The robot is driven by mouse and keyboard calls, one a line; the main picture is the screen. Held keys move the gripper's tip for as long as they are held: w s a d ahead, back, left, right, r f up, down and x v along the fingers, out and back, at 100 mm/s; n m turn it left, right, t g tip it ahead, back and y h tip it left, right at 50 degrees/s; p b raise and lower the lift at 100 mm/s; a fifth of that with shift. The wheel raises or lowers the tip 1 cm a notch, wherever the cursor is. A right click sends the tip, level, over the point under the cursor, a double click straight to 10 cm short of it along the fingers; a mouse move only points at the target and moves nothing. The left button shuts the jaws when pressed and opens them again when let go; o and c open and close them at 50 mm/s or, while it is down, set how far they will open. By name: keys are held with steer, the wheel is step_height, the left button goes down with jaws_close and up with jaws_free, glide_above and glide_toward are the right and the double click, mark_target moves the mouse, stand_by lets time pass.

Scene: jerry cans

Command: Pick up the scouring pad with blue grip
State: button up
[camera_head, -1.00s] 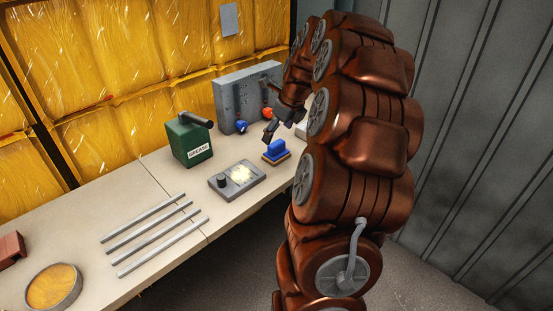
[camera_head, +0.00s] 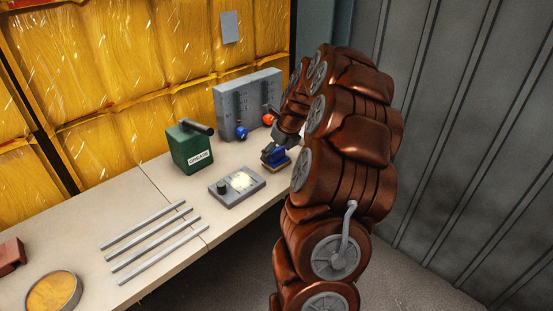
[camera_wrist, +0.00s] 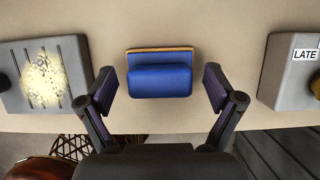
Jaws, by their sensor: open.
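The scouring pad with blue grip (camera_head: 276,157) lies on the workbench, its blue handle on top of a thin tan base. In the wrist view the pad (camera_wrist: 160,78) sits in the upper middle, between my fingers. My gripper (camera_wrist: 160,88) is open, with one finger on each side of the pad and a visible gap on both sides. In the head view my gripper (camera_head: 270,148) is right over the pad and hides part of it. I cannot tell the exact height of the fingertips above the bench.
A grey box with a gauge-like pale patch and knob (camera_head: 237,186) lies left of the pad. A green grease can (camera_head: 190,147) and a grey panel with blue and red knobs (camera_head: 247,98) stand behind. A grey labelled box (camera_wrist: 290,72) is right in the wrist view. Metal rods (camera_head: 150,240) lie nearer.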

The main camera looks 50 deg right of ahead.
mark_target(277, 150)
steer(key=c, duration=1.3)
steer(key=shift+r, duration=0.1)
steer(key=shift+r, duration=1.65)
steer(key=s+a, duration=0.2)
steer(key=a, duration=0.2)
steer(key=s+a+r+b, duration=0.1)
steer(key=s+a, duration=0.2)
steer(key=a, duration=0.2)
steer(key=s+a, duration=0.2)
steer(key=a, duration=0.3)
steer(key=shift+s+r+b, duration=0.3)
steer(key=shift+s+b, duration=0.05)
steer(key=shift+s, duration=0.05)
steer(key=o, duration=0.6)
steer(key=shift+c, duration=0.2)
steer(key=c, duration=0.3)
steer(key=shift+c, duration=0.3)
